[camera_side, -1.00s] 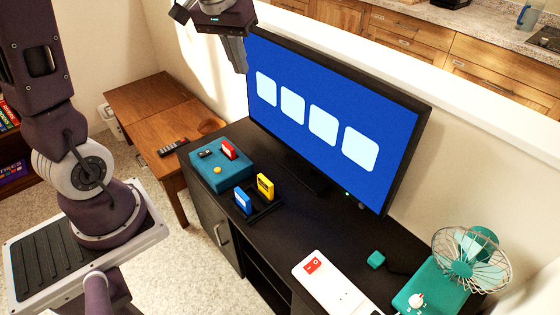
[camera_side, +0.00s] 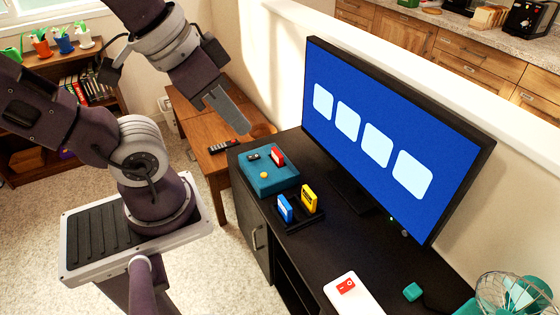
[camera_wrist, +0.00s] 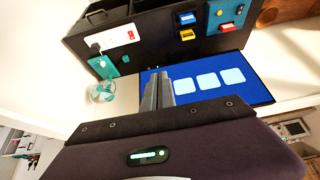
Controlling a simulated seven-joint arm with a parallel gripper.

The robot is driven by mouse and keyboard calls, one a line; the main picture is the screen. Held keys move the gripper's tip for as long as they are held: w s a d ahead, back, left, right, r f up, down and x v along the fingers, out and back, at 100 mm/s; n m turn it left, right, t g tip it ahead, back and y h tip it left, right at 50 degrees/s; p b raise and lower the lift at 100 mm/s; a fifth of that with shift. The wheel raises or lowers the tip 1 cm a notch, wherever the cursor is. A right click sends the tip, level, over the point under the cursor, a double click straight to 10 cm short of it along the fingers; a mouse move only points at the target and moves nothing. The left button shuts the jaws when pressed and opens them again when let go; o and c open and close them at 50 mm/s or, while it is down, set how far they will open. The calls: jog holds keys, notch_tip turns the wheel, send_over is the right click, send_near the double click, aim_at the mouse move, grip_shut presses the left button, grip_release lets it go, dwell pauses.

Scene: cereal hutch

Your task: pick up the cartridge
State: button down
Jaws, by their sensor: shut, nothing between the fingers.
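A red cartridge (camera_side: 277,156) stands in the teal console (camera_side: 262,183) on the black cabinet. A blue cartridge (camera_side: 285,208) and a yellow cartridge (camera_side: 309,198) stand upright in a black holder (camera_side: 292,225) beside it. In the wrist view the blue (camera_wrist: 187,18), yellow (camera_wrist: 187,35) and red (camera_wrist: 229,27) cartridges show near the top. My gripper (camera_side: 243,128) is shut and empty, up in the air left of the screen and apart from all the cartridges. Its closed fingers (camera_wrist: 158,90) also show in the wrist view.
A large screen (camera_side: 390,140) with blue picture stands behind the console. A white power strip (camera_side: 350,295) with a red switch and a fan (camera_side: 515,292) are at the cabinet's right. A wooden bench (camera_side: 200,125) with a remote (camera_side: 224,146) is at left.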

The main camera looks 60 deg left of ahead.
dwell(0.4)
jog(key=c, duration=1.3)
grip_release()
